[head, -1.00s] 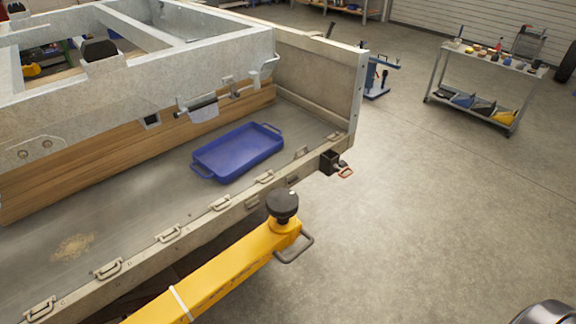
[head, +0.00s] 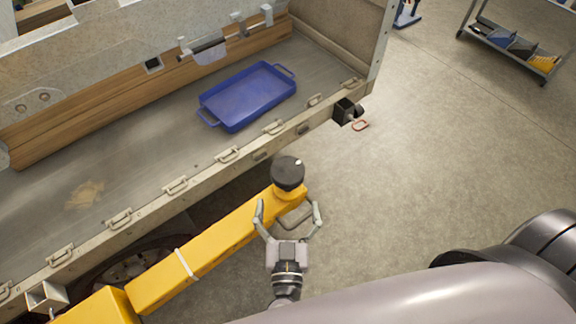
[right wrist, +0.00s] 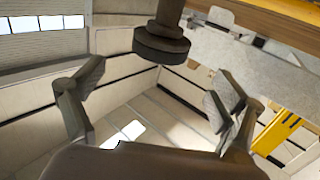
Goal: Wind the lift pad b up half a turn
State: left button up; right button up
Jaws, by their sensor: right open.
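The lift pad (head: 289,172) is a round black pad on a short stem at the end of a yellow lift arm (head: 205,246). In the head view it stands just outside the trailer's side. My right gripper (head: 288,210) is open and empty, just below the pad in the picture, with one finger on each side of the arm's end. In the right wrist view the dark pad (right wrist: 161,46) shows at the top, beyond and between the open fingers. I cannot tell if a finger touches the arm. My left gripper is not in view.
A grey metal loop handle (head: 295,217) at the arm's end lies between the fingers. The trailer bed's edge (head: 225,160) with several tie-down rings runs close behind the pad. A blue tray (head: 248,97) lies on the bed.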

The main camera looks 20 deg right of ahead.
aim_at(288, 157)
jog(key=p+x, duration=0.1)
jog(key=x, duration=0.8)
jog(key=shift+w+d+p, duration=0.1)
jog(key=shift+w+p, duration=0.2)
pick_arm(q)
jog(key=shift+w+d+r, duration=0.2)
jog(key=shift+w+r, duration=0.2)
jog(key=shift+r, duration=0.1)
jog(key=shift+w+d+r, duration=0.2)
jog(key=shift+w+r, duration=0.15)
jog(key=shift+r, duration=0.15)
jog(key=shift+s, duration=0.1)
pick_arm(e)
jog(key=shift+c, duration=0.2)
jog(key=c, duration=1.1)
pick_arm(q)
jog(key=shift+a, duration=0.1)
pick_arm(e)
jog(key=shift+c, duration=0.2)
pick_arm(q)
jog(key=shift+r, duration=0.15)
